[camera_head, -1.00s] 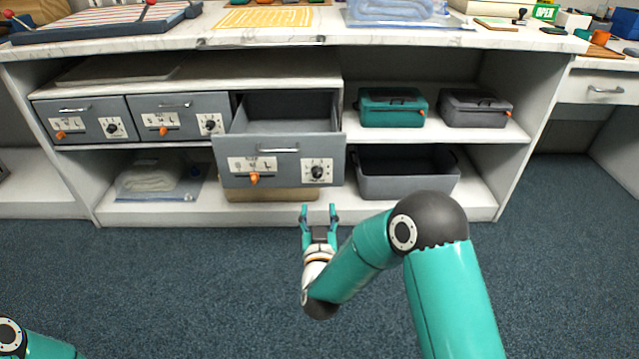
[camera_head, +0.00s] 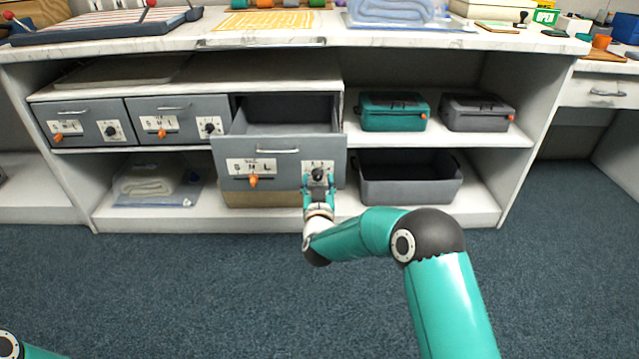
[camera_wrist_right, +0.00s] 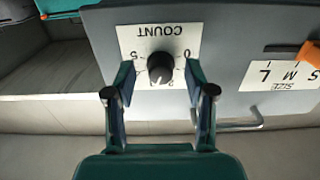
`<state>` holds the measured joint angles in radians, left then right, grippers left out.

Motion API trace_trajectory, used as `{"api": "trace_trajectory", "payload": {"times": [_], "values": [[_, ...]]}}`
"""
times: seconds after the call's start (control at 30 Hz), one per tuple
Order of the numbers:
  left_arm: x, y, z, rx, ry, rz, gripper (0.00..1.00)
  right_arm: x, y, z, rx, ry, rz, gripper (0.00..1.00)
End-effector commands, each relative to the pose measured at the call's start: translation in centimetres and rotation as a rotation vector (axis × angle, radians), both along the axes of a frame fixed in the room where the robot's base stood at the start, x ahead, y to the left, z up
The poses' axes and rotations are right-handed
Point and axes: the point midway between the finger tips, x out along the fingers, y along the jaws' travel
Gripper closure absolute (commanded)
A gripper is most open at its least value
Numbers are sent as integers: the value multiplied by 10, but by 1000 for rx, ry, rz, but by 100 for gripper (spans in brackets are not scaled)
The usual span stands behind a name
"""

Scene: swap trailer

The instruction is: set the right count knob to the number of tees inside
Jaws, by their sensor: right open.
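The right drawer (camera_head: 225,180) is pulled out of the cabinet. Its front carries a black count knob (camera_head: 318,173) on a white plate at the right, and a size slider with an orange tab (camera_head: 253,181) at the left. My right gripper (camera_head: 319,184) is in front of the count knob. In the right wrist view, the count knob (camera_wrist_right: 160,68) sits between the open fingers of the right gripper (camera_wrist_right: 160,85), with a gap on each side. The plate reads COUNT upside down there. No tees show in the visible part of the drawer. My left gripper is out of view.
Two closed grey drawers (camera_head: 85,122) with similar knobs are at the left. A teal case (camera_head: 394,112) and a grey case (camera_head: 477,113) stand on the right shelf, above an open grey bin (camera_head: 410,190). The carpet in front is clear.

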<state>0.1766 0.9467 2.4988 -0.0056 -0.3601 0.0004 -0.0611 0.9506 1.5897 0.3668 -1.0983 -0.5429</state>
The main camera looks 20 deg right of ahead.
Motion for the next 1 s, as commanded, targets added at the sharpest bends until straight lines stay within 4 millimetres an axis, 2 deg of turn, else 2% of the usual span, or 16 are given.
{"api": "trace_trajectory", "payload": {"times": [0.07, 0.4, 0.47, 0.77, 1.0], "values": [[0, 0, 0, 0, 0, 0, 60, 0, 0, 0, 0, 0, 0, 45], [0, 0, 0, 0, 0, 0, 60, 0, 0, 0, 1, 0, 0, 100], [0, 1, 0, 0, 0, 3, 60, 0, -7, 0, 1, 0, -1, 100], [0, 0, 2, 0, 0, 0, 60, 1, 1, 1, -32, 8, -2, 100], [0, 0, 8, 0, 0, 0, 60, 1, 0, 1, -147, 43, -2, 100]]}}
